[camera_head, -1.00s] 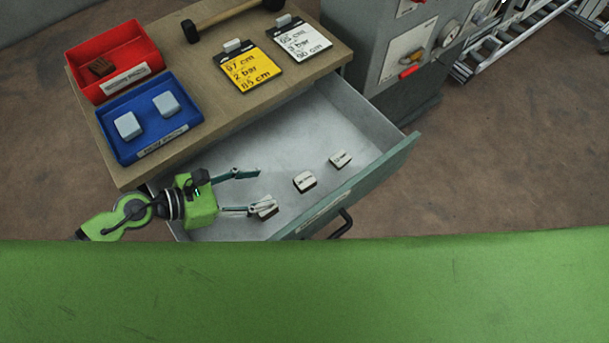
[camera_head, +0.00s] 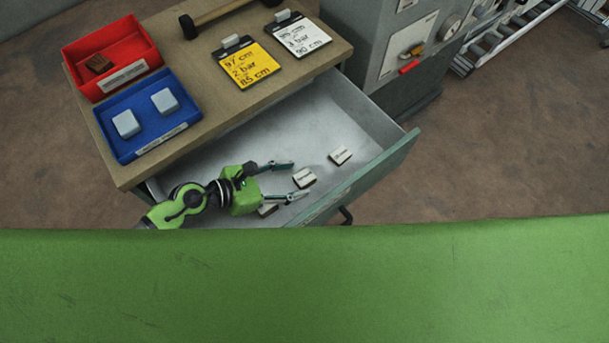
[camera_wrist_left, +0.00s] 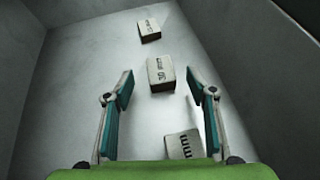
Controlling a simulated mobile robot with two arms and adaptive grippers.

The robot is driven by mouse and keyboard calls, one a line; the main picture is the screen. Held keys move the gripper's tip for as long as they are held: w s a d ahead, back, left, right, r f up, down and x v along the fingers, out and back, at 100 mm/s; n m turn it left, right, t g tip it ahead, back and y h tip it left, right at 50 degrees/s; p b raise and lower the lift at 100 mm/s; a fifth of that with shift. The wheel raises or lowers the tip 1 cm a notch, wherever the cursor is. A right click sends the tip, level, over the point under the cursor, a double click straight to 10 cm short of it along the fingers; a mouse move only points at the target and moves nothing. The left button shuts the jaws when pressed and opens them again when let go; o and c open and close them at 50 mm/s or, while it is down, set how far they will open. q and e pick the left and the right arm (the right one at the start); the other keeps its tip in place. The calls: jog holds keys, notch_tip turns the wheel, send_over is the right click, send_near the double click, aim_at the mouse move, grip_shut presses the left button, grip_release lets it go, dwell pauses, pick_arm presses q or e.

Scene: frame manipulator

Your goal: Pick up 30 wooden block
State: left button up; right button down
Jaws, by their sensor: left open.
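Several pale wooden blocks lie in the open grey drawer. The middle block (camera_head: 304,178) appears to be marked 30 in the left wrist view (camera_wrist_left: 161,74). A farther block (camera_head: 340,155), its marking too small to read surely, also shows in the left wrist view (camera_wrist_left: 149,31). A nearer block (camera_head: 267,210) is partly hidden by my gripper; its "mm" print shows in the left wrist view (camera_wrist_left: 183,145). My left gripper (camera_head: 298,179) is open over the drawer, its fingertips on either side of the middle block, not closed on it. My right gripper is not seen.
The drawer (camera_head: 310,120) has raised walls and a teal front (camera_head: 378,178). On the tabletop are a red tray (camera_head: 105,50) with a brown block, a blue tray (camera_head: 120,155) with two pale blocks, and a yellow card (camera_head: 246,66) beside a white card (camera_head: 297,38).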

aim_at(303, 179)
pick_arm(q)
jog(key=shift+x, duration=1.5)
jog(key=c, duration=1.3)
jog(key=shift+r, duration=0.1)
